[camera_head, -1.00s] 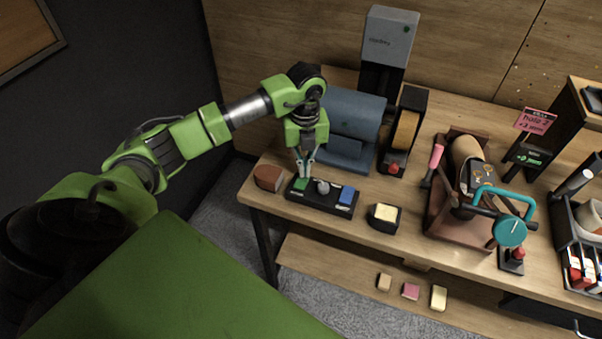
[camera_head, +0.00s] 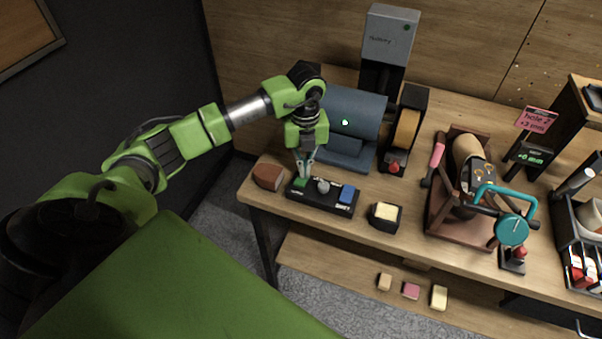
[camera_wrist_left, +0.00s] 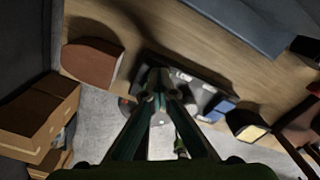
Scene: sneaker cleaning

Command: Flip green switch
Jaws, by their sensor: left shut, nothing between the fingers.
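A black switch panel (camera_head: 321,203) lies near the front left edge of the wooden workbench. It carries a green switch (camera_head: 300,183) on its left, a grey knob in the middle and a blue switch (camera_head: 346,195) on its right. My left gripper (camera_head: 304,176) points down with its fingertips at the green switch, and it is shut with nothing held. In the left wrist view the fingers (camera_wrist_left: 163,98) cover the green switch, and the blue switch (camera_wrist_left: 220,108) shows to the right. I cannot tell how firmly the fingertips touch. My right gripper is not in view.
A brown block (camera_head: 267,177) sits left of the panel, and a black box with a cream top (camera_head: 386,215) sits right of it. A blue-grey cylinder machine (camera_head: 352,115) stands behind. A shoe rig (camera_head: 465,195) is further right. Small blocks lie on the lower shelf.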

